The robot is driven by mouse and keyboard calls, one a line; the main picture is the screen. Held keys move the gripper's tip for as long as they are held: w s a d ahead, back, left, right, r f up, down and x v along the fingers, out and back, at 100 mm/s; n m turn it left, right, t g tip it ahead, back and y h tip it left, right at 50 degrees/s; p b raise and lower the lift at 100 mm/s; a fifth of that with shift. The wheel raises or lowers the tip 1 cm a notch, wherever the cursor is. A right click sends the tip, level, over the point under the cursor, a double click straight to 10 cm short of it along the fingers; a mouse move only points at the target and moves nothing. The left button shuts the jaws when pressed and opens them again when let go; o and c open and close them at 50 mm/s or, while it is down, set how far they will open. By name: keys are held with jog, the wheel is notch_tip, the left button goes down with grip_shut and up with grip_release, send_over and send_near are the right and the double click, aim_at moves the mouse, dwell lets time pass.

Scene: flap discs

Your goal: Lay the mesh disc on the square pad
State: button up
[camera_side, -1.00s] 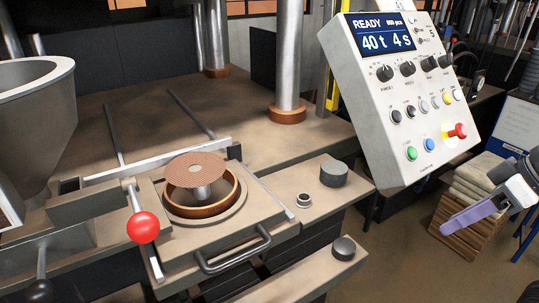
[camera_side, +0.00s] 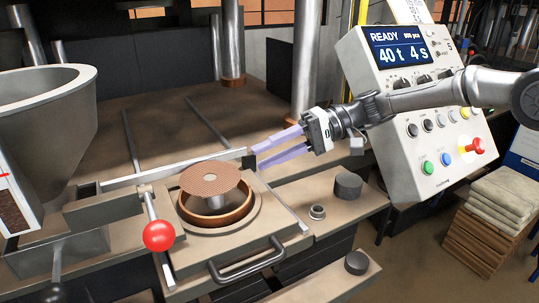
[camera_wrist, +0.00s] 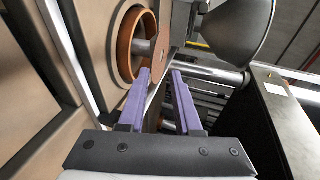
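The mesh disc (camera_side: 211,179) is a thin brown perforated disc with a small pale centre. It rests flat on a post above a copper-coloured ring (camera_side: 203,217); in the wrist view the disc (camera_wrist: 181,45) shows beyond my fingers, beside the ring (camera_wrist: 123,45). In the wrist view the fingers (camera_wrist: 160,74) point toward the disc. I cannot clearly make out a square pad.
A lever with a red ball (camera_side: 159,236) stands in front of the ring, and a metal handle (camera_side: 247,262) is nearby. A grey hopper (camera_side: 50,120) is at left. Dark round knobs (camera_side: 348,186) sit at right. The control box (camera_side: 410,100) stands behind my arm.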

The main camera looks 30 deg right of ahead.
aim_at(230, 174)
jog(key=shift+a+f, duration=0.15)
jog(key=shift+f, duration=0.2)
jog(key=shift+x, duration=2.4)
grip_shut()
jog(key=shift+c, duration=2.1)
grip_release()
jog(key=shift+r, duration=0.1)
grip_shut()
